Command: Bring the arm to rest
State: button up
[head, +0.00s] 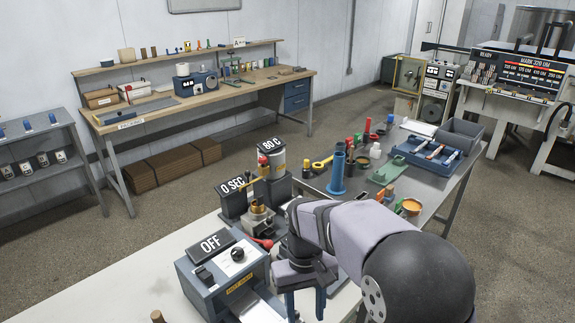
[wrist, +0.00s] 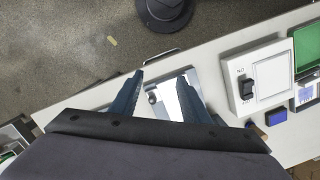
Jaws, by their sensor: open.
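My gripper (head: 305,303) hangs over the pale near bench at the bottom of the head view, with its two blue-grey fingers apart. In the wrist view my gripper (wrist: 160,80) also shows its fingers spread, with nothing between the tips. A shiny metal plate (wrist: 170,96) lies on the bench beneath the fingers. My arm reaches in from the lower right of the head view and hides part of the bench.
A box marked OFF (head: 222,265) stands left of my gripper. Displays reading 0 SEC (head: 233,186) and 60 C (head: 271,146) stand behind. A white switch box (wrist: 258,78) and blue block (wrist: 276,116) sit right in the wrist view. The metal table (head: 460,172) holds many tools.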

jog(key=s+d+f+m+t, duration=0.1)
jog(key=s+d+f+m, duration=0.2)
jog(key=s+d, duration=0.8)
jog(key=shift+s+f+t, duration=0.25)
jog(key=shift+s+t, duration=0.05)
jog(key=shift+s, duration=0.55)
